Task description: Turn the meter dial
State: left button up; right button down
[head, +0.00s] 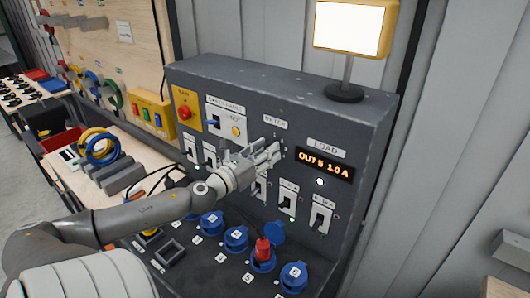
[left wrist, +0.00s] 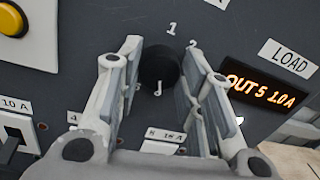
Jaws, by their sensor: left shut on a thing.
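The meter dial is a round black knob (left wrist: 158,66) on the grey panel, with small white numbers around it. In the left wrist view it sits between the two fingers of my left gripper (left wrist: 163,75), which is shut on it. In the head view my left gripper (head: 270,153) reaches the panel below the METER label (head: 275,122), and its fingers hide the dial. The display (head: 325,165) under the LOAD label (head: 328,148) reads OUT 5 1.0 A in orange; it also shows in the left wrist view (left wrist: 262,90). My right gripper is not in view.
A row of breaker switches (head: 287,201) lies below the dial. Blue sockets (head: 236,239) and a red plug (head: 263,248) stand out on the lower shelf. A red button (head: 184,112) is at upper left. A lit screen (head: 350,28) stands on top.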

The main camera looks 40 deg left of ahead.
pick_arm(q)
jog(key=o, duration=1)
jog(key=shift+o, duration=0.2)
jog(key=shift+w, duration=0.1)
jog(key=s, duration=1.2)
jog(key=shift+d, duration=0.25)
jog(key=shift+f, duration=0.2)
